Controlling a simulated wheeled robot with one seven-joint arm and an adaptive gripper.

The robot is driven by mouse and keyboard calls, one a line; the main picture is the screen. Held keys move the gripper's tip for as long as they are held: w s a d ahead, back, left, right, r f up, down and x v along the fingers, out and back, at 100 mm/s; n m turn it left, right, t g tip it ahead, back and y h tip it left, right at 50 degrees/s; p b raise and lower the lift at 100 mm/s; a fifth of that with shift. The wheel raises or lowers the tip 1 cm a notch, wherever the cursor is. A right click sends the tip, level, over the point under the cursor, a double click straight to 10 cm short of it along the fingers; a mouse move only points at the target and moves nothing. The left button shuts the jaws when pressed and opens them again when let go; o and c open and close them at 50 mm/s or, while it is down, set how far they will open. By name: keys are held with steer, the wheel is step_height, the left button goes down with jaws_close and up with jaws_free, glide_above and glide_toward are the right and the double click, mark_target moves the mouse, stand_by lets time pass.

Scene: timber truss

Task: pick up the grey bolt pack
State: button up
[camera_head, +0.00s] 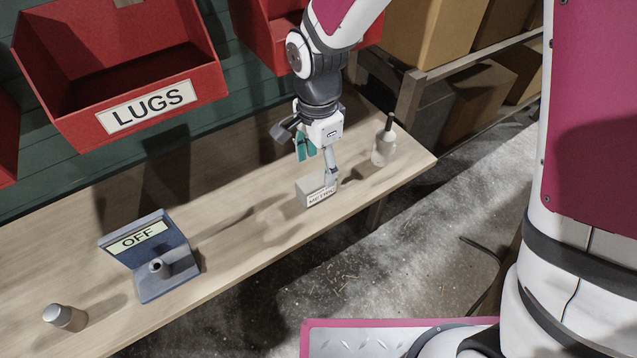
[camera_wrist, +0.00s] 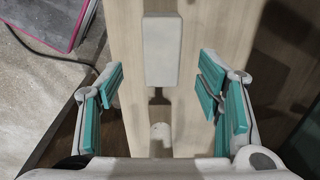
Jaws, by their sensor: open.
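The grey bolt pack (camera_head: 316,191) is a small box with a pale label reading METRIC on its front. It sits on the wooden bench near its right end. My gripper (camera_head: 318,163) is just above it, pointing down, with its teal-padded fingers apart. In the wrist view the pack's pale grey top (camera_wrist: 162,50) lies in the upper middle, ahead of the gap between my fingers (camera_wrist: 162,85). Nothing is held. I cannot tell the exact height between fingertips and pack.
An OFF-marked switch box (camera_head: 150,262) and a small grey cylinder (camera_head: 65,317) are at left. A red LUGS bin (camera_head: 70,110) hangs behind. Bench (camera_head: 245,235) between pack and switch is clear.

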mark_target(316, 179)
steer(key=shift+a+f, duration=0.15)
steer(key=shift+f, duration=3.05)
steer(key=c, duration=1.4)
